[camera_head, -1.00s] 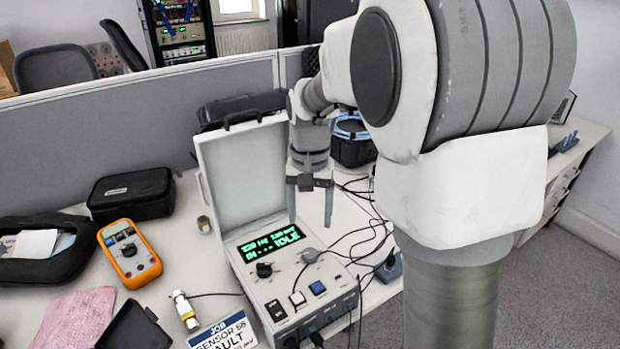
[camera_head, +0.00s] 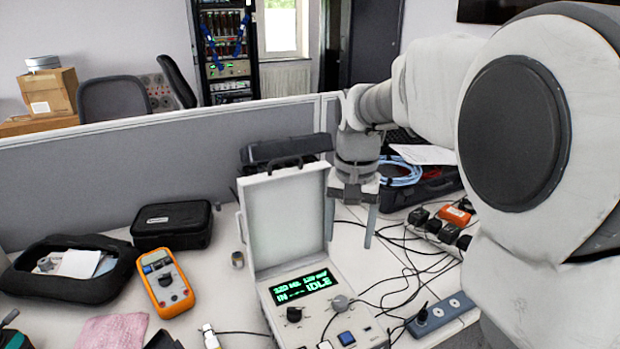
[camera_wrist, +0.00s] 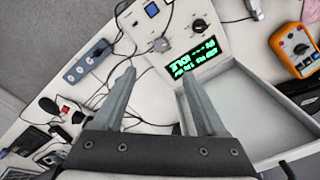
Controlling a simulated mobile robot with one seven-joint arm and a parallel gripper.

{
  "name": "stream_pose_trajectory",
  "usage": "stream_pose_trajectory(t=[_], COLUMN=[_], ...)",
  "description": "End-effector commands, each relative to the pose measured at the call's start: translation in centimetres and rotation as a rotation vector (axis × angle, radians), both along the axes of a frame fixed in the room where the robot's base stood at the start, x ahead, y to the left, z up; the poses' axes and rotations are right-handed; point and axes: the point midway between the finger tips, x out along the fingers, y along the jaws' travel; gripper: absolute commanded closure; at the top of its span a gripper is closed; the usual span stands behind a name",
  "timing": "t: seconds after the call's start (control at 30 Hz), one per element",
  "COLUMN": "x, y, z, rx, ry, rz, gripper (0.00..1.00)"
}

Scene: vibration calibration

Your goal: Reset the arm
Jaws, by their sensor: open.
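My gripper (camera_head: 348,222) is open and empty in the head view, pointing down beside the raised lid of the calibrator case. The wrist view also shows its two separated fingers (camera_wrist: 155,85) with nothing between them. The calibrator (camera_head: 318,310) is an open case with a green lit display reading IDLE, knobs and buttons; it also shows in the wrist view (camera_wrist: 185,35). Its lid (camera_head: 285,215) stands upright. The gripper appears above the panel's back right side; I cannot tell the exact height.
An orange multimeter (camera_head: 165,283), a black case (camera_head: 172,225) and an open black pouch (camera_head: 75,268) lie at the left. A power strip (camera_head: 440,313) and loose cables are at the right. A grey partition (camera_head: 130,165) runs behind the desk. A pink cloth (camera_head: 113,332) lies in front.

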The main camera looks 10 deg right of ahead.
Motion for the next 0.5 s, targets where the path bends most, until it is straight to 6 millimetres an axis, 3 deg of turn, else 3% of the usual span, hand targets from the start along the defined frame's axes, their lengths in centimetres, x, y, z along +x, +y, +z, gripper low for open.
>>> stream_pose_trajectory(t=[0.03, 0.2, 0.5], x=[-1.0, -5.1, -12.5], y=[-0.1, -0.2, -0.2], z=[1.9, 6.0, 10.8], rx=[0.004, 0.010, -0.024], ry=[-0.027, -0.121, -0.294], rz=[0.016, 0.094, 0.242], gripper=[0.26, 0.26, 0.26])
